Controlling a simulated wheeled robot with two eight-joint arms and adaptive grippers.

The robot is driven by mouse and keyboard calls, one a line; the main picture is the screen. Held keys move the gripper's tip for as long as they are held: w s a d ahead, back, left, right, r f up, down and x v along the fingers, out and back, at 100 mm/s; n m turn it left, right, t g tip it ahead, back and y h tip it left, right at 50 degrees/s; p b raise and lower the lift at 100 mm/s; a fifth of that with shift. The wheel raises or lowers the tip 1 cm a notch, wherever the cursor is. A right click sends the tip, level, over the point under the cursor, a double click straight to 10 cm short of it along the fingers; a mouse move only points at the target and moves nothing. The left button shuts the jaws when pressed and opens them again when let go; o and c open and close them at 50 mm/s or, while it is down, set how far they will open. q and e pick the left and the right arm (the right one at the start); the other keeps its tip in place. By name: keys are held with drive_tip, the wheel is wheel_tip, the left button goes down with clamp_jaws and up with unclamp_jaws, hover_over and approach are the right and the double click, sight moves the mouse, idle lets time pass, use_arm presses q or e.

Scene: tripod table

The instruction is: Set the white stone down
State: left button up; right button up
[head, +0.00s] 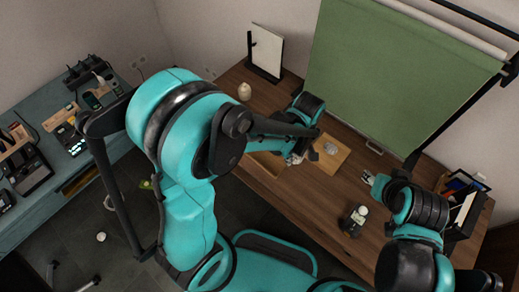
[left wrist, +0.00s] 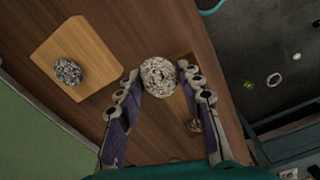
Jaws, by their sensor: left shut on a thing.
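The white stone (left wrist: 158,76), pale with dark speckles, is between the fingertips of my left gripper (left wrist: 158,80) in the left wrist view. The gripper is shut on it. In the head view the left gripper (head: 298,156) is over the table beside a light wooden board (head: 327,166); the stone is hard to make out there. The board also shows in the left wrist view (left wrist: 95,50), with a grey speckled stone (left wrist: 68,71) on it. My right gripper (head: 373,181) is over the table's right part; its fingers are too small to judge.
A shallow wooden tray (left wrist: 184,112) lies beneath and beside the held stone, with a small brown thing (left wrist: 194,125) in it. A dark jar (head: 354,219) stands nearer the table's front, and a cream vase (head: 244,91) at the back left. A green panel (head: 390,75) rises behind the table.

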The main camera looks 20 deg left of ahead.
use_arm(q)
drive_tip(key=s+d+n, duration=0.2)
drive_tip(key=d+n, duration=0.1)
drive_tip(key=b, duration=0.4)
hover_over(275, 162)
wheel_tip(275, 162, down, 7)
drive_tip(key=shift+w+f, duration=0.1)
drive_tip(key=shift+f+b, duration=1.05)
drive_tip(key=shift+f, duration=0.8)
drive_tip(key=shift+f, duration=0.25)
drive_tip(key=o, duration=1.2)
drive_tip(key=shift+c, duration=0.2)
drive_tip(key=shift+o, duration=0.2)
drive_tip(key=shift+r, duration=0.1)
